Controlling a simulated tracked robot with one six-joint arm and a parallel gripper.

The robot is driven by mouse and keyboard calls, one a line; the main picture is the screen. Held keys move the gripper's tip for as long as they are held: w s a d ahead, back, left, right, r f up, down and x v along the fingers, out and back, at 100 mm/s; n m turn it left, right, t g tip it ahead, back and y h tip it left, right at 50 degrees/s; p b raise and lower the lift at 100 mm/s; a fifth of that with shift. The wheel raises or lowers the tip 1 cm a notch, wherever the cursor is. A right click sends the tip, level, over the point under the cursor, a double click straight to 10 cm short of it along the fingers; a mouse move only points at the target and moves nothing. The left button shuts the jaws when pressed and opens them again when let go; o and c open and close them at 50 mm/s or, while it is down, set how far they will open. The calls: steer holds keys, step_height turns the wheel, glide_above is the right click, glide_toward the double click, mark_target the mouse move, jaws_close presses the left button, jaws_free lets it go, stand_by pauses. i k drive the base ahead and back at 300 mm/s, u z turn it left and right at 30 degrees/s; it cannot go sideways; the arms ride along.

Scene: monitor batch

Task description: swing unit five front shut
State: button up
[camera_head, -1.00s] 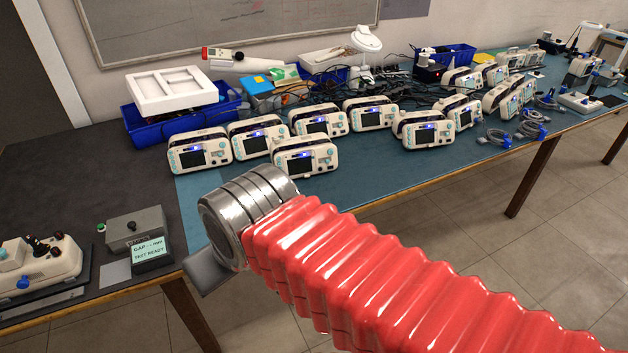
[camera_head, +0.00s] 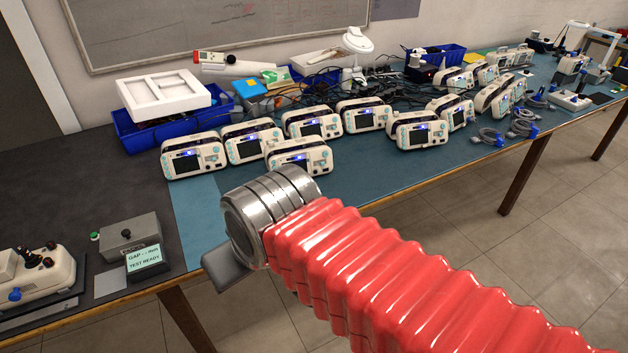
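Several white monitor units with dark screens and small blue lights stand on the blue mat. One unit (camera_head: 300,157) stands in front of the left group, with others behind it, such as the far-left unit (camera_head: 194,155). Another unit (camera_head: 418,131) stands to the right. No number is readable, so I cannot tell which is unit five, and I see no clearly open front. My arm, in a red ribbed sleeve with a metal collar, reaches in from the lower right. A grey part of my gripper (camera_head: 230,268) shows below the collar near the table's front edge. Its fingertips are hidden.
Blue bins (camera_head: 165,128) and tangled cables fill the back. Coiled cables (camera_head: 487,137) lie at the right. The mat's middle front (camera_head: 370,165) is clear.

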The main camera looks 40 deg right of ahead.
mark_target(309, 159)
steer(key=i, duration=1)
